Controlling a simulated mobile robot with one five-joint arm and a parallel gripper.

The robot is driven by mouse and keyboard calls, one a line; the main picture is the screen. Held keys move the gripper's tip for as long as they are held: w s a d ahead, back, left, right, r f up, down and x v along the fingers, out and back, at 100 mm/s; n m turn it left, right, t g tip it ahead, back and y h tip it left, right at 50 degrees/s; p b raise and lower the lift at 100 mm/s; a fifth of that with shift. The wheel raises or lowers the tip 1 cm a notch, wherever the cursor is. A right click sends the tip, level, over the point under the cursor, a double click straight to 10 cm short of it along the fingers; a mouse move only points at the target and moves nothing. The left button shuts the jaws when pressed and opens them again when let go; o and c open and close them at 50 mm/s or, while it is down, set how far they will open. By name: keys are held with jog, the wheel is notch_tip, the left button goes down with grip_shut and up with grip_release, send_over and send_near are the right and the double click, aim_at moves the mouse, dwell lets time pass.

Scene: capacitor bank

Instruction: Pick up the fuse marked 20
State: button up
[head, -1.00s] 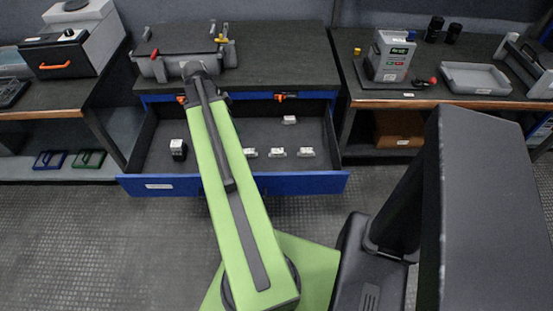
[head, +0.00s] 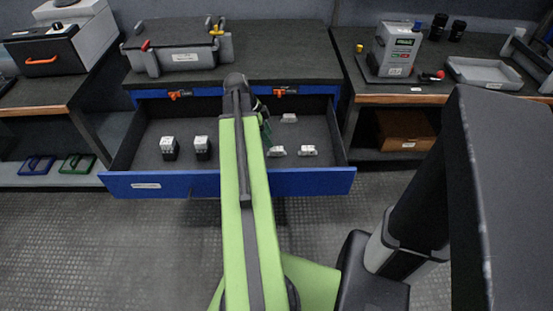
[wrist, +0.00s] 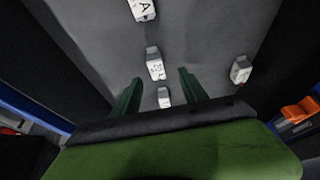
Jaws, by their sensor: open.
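Small white fuses lie in the open blue drawer: one at the back (head: 288,118) and two nearer the front, a left one (head: 277,151) and a right one (head: 308,150). My gripper (wrist: 160,76) is open and empty, its green fingers pointing along the drawer floor. In the wrist view, a white fuse (wrist: 163,97) shows between the fingers and another (wrist: 155,66) lies just beyond the tips. One more (wrist: 241,70) lies to the right, and one marked "A" (wrist: 142,9) at the top. I cannot read a 20 on any. My arm hides part of the drawer.
The drawer front (head: 310,182) and side walls bound the space. A grey fixture (head: 177,58) sits on the bench above.

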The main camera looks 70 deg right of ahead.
aim_at(275, 148)
jog(key=shift+s+f, duration=0.2)
jog(key=shift+f, duration=0.4)
jog(key=shift+d+r, duration=0.1)
jog(key=b+x, duration=0.5)
jog(key=shift+s+a, duration=0.1)
jog(key=shift+a, duration=0.2)
grip_shut()
